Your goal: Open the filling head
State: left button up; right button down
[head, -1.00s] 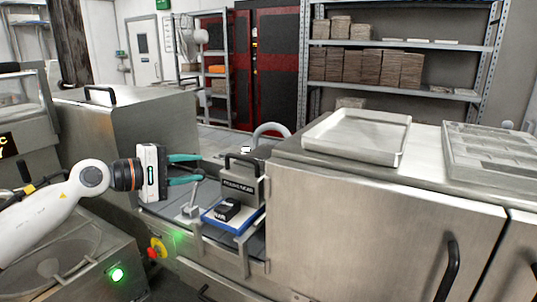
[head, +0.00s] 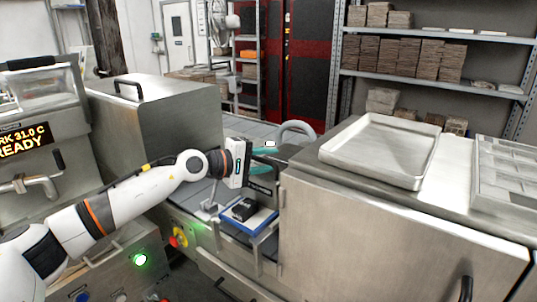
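The filling head (head: 263,187) is a grey metal block with a dark label, low on the line between two steel cabinets. It looks lowered over the line. Its black handle on top is largely hidden by my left gripper. My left gripper (head: 274,160) reaches in from the left, its teal fingers spread apart just above the block, at the handle's height. I cannot tell whether the handle is between the fingers. A blue-edged mould tray (head: 262,222) with a black piece (head: 243,209) sits in front of the head. My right gripper is not in view.
A steel cabinet (head: 380,230) stands close on the right, with an empty metal tray (head: 378,150) on top. Another steel housing (head: 165,125) stands behind my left arm. A grey hose (head: 298,128) curves behind the head.

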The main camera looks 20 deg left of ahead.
pick_arm(q)
jog(key=shift+w+d+f, duration=0.1)
jog(key=shift+w+d, duration=0.1)
jog(key=shift+w, duration=0.05)
jog(key=shift+c, duration=0.5)
grip_shut()
